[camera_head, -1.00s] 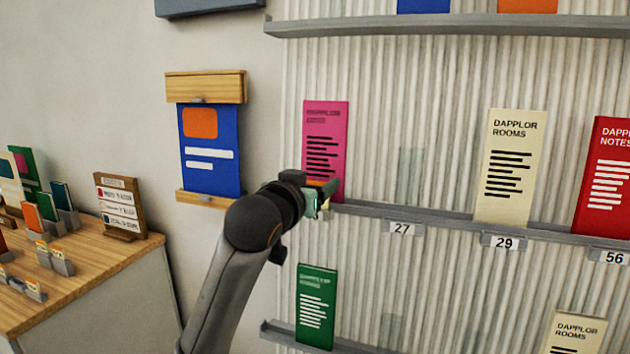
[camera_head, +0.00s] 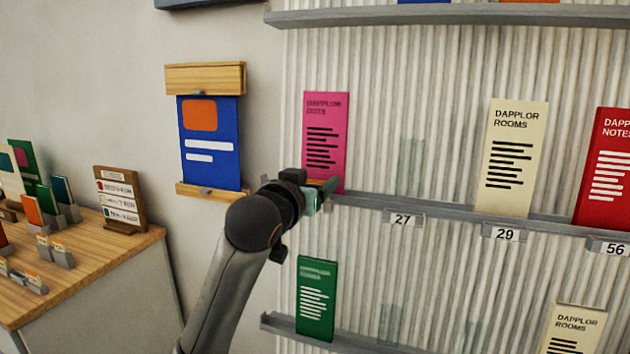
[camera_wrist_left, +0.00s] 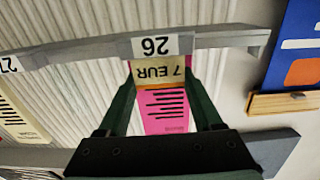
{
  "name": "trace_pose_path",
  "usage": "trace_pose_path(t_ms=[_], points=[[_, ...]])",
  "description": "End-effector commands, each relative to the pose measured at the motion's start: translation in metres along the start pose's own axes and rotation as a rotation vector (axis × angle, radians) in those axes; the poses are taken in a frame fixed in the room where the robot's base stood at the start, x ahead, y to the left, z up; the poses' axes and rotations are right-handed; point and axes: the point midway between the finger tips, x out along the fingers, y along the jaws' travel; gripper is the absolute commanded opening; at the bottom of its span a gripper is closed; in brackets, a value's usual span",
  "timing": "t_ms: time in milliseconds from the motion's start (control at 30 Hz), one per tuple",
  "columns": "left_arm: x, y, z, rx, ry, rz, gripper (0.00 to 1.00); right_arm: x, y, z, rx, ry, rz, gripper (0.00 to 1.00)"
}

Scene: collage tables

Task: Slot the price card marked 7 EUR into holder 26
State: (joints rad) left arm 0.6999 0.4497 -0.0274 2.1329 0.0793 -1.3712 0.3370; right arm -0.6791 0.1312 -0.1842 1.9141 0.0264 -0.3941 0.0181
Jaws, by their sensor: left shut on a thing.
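The tan price card marked 7 EUR (camera_wrist_left: 160,72) is between the fingers of my left gripper (camera_wrist_left: 160,84), upside down in the left wrist view. My left gripper (camera_head: 319,194) is shut on it, in front of the shelf at the foot of the pink brochure. The white label 26 of the holder (camera_wrist_left: 155,46) is on the shelf edge, right by the card in the left wrist view. I cannot tell whether the card touches the holder. In the head view the arm and gripper hide the label. My right gripper is not in view.
The pink brochure (camera_head: 325,135) stands behind the gripper. Labels 27 (camera_head: 402,219) and 29 (camera_head: 504,234) mark the shelf edge to the right. A green brochure (camera_head: 316,298) stands below. A blue poster (camera_head: 209,170) hangs to the left. A wooden table (camera_head: 90,265) holds several small cards.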

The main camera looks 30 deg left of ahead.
Motion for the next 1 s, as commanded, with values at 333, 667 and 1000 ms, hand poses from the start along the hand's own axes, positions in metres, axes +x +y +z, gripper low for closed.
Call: trace_pose_path(t_ms=[333, 667, 1000], points=[[0.000, 0.000, 0.000, 0.000, -0.001, 0.000, 0.93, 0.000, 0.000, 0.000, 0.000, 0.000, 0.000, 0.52], [0.000, 0.000, 0.000, 0.000, -0.001, 0.000, 1.00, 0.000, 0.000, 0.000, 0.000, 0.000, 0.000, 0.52], [0.000, 0.000, -0.011, 0.000, -0.001, 0.000, 1.00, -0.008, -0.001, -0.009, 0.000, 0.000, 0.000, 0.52]])
